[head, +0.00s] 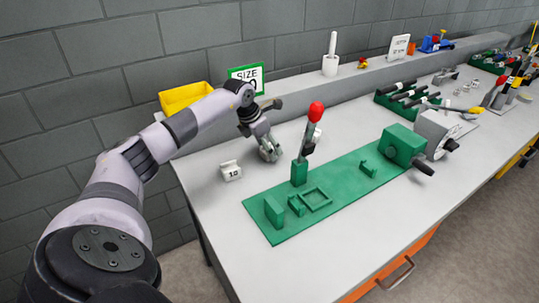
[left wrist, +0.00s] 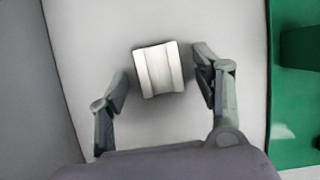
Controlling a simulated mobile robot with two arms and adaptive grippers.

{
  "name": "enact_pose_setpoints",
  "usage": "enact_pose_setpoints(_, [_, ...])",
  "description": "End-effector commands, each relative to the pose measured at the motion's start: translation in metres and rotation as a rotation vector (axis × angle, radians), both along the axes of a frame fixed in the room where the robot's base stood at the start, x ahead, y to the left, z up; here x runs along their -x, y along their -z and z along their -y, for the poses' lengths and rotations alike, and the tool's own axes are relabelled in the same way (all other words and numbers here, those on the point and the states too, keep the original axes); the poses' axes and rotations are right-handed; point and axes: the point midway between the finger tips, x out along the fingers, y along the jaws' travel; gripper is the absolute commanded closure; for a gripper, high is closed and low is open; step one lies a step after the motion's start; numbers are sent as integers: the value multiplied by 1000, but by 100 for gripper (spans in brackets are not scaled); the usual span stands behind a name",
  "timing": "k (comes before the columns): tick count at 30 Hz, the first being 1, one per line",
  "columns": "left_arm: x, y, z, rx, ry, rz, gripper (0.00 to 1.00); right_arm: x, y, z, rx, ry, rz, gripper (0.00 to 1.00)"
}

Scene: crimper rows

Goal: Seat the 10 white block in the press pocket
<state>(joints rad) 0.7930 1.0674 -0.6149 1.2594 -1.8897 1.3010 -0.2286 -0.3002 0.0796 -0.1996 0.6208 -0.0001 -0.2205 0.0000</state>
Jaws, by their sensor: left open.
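The white block marked 10 (head: 231,171) stands on the grey table, left of the green base plate. My left gripper (head: 268,152) is open above the table, to the right of that block in the head view. In the left wrist view a white grooved block (left wrist: 160,70) sits between and a little beyond the open fingers; no number shows on it there. The press has a lever with a red knob (head: 316,111) on a green post. A square green frame, the press pocket (head: 315,199), looks empty. My right gripper is not in view.
The green base plate (head: 345,188) also carries a green machine (head: 403,145) at its right end.

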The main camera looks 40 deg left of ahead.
Motion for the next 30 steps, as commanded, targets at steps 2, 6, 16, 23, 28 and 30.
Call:
enact_pose_setpoints(2, [0,-1,0,0,0,0,43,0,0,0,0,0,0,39])
enact_pose_setpoints(6, [0,-1,0,0,0,0,52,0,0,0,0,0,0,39])
enact_pose_setpoints(16, [0,0,0,0,0,0,74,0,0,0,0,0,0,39])
enact_pose_setpoints(23, [0,0,0,0,0,0,89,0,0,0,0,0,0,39])
enact_pose_setpoints(28, [0,-1,0,0,0,1,93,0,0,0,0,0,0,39])
enact_pose_setpoints(30, [0,-1,0,1,-1,1,93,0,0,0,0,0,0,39])
